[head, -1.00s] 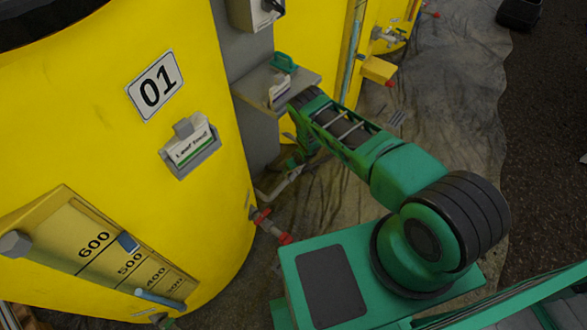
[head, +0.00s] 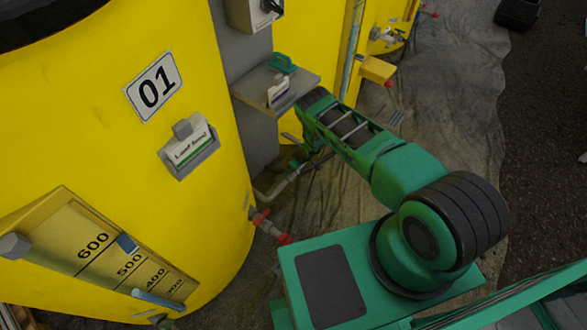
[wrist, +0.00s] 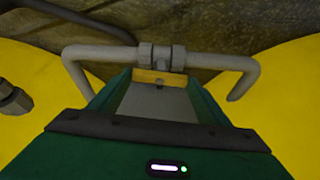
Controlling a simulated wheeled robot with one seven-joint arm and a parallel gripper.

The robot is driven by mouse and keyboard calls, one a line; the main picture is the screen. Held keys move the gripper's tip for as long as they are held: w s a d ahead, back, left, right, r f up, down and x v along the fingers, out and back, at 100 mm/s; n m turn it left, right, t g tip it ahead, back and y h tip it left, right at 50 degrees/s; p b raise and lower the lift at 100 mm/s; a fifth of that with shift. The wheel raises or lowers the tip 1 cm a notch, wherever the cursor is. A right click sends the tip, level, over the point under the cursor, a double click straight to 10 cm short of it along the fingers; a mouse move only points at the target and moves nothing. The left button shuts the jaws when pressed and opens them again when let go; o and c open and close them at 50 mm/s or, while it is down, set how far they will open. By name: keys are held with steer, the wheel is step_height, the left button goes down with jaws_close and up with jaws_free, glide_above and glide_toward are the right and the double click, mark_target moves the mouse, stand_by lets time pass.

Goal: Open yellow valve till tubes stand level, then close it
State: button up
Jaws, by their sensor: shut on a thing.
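The yellow valve handle (wrist: 158,77) sits on a grey pipe (wrist: 205,61) between the two yellow tanks in the wrist view. My gripper (wrist: 159,88) is shut on this handle, which lies crosswise beneath the pipe fitting in the picture. In the head view my forearm reaches down between the tanks, and the handle is hidden there.
A red-handled valve (head: 270,227) sticks out low on tank 01, close to my base. A grey shelf (head: 300,85) with a green object (head: 283,62) stands above my wrist. Another tap (head: 388,35) is on the far tank. Open floor lies to the right.

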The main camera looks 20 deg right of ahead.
steer(key=o, duration=1)
steer(key=shift+w+r, duration=0.15)
steer(key=shift+w, duration=0.2)
steer(key=shift+o, duration=0.3)
steer(key=shift+s, duration=0.15)
steer(key=shift+s, duration=0.1)
steer(key=v, duration=1)
steer(key=shift+d+r, duration=0.15)
steer(key=shift+r, duration=0.05)
steer(key=shift+s, duration=0.1)
